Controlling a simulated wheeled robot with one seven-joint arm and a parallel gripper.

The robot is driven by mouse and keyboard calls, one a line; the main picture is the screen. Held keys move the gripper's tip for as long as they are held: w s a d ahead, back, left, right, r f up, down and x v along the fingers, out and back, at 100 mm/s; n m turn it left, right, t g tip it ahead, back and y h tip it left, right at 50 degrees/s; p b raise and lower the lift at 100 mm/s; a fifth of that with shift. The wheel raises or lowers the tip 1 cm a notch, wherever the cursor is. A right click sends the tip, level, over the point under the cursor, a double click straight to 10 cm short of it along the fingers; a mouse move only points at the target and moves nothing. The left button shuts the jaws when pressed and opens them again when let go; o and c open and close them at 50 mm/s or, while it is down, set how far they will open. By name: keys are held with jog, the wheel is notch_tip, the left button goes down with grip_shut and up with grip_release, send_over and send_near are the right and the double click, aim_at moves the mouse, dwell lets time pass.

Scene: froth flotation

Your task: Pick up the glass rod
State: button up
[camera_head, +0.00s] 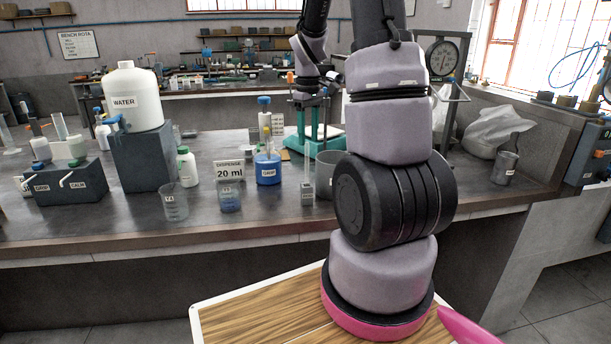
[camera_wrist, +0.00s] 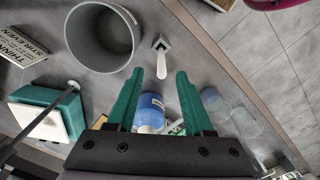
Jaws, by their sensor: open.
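A thin, clear upright piece, apparently the glass rod (camera_head: 307,168), stands in a small square holder (camera_head: 307,194) near the bench's front edge. In the wrist view the pale rod (camera_wrist: 162,46) shows nearly end-on, just beyond and between my fingertips. My gripper (camera_head: 307,137) points down above it with its teal fingers apart. In the wrist view my gripper (camera_wrist: 160,75) is open, with nothing clasped between the fingers. I cannot tell the exact height gap to the rod.
A grey beaker (camera_head: 326,178) stands close to the right of the holder. A blue bottle (camera_head: 268,170) and a "20 ml" sign (camera_head: 229,172) are to the left. A teal-based stand (camera_wrist: 42,114) is nearby. Clear beakers (camera_head: 175,203) stand farther left.

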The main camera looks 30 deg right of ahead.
aim_at(307, 152)
notch_tip(307, 152, down, 6)
jog(key=shift+a+r, duration=0.1)
jog(key=shift+a, duration=0.05)
dwell(0.3)
grip_shut()
